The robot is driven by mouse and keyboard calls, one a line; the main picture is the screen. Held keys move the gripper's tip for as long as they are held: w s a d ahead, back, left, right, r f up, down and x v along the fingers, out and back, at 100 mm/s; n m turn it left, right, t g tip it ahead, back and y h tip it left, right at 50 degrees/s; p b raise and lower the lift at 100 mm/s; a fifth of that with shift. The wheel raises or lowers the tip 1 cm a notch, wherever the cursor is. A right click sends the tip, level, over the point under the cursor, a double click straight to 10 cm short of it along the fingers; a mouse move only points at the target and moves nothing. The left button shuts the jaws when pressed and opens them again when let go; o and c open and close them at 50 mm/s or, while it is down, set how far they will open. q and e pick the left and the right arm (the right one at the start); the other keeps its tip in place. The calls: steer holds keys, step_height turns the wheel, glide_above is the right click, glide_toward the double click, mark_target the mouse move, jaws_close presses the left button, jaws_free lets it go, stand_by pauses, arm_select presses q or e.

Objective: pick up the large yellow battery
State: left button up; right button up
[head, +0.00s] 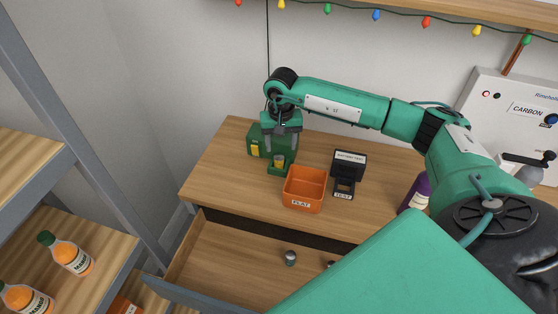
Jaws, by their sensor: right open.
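My right gripper (281,148) points down over the back left of the wooden counter, at the end of my green arm. Its jaws are open. A small yellowish upright piece (278,161), which may be the large yellow battery, shows just below the fingertips in the front part of a green holder (266,141). The gripper hides part of the holder, and I cannot tell whether the fingers touch the piece. A second yellow patch (255,149) shows on the holder's left side. My left gripper is not in view.
An orange bin (303,203) labelled FLAT stands right of the holder. A black battery tester (347,174) and a purple bottle (415,193) are farther right. An open drawer (225,255) below holds small metallic items. Shelves with orange bottles (66,254) are at left.

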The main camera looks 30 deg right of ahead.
mark_target(279, 156)
steer(key=f, duration=0.1)
steer(key=f+p, duration=0.2)
steer(key=shift+w+a+f, duration=0.15)
steer(key=shift+a, duration=0.1)
steer(key=shift+f, duration=0.6)
steer(key=c, duration=1.1)
steer(key=shift+r, duration=0.1)
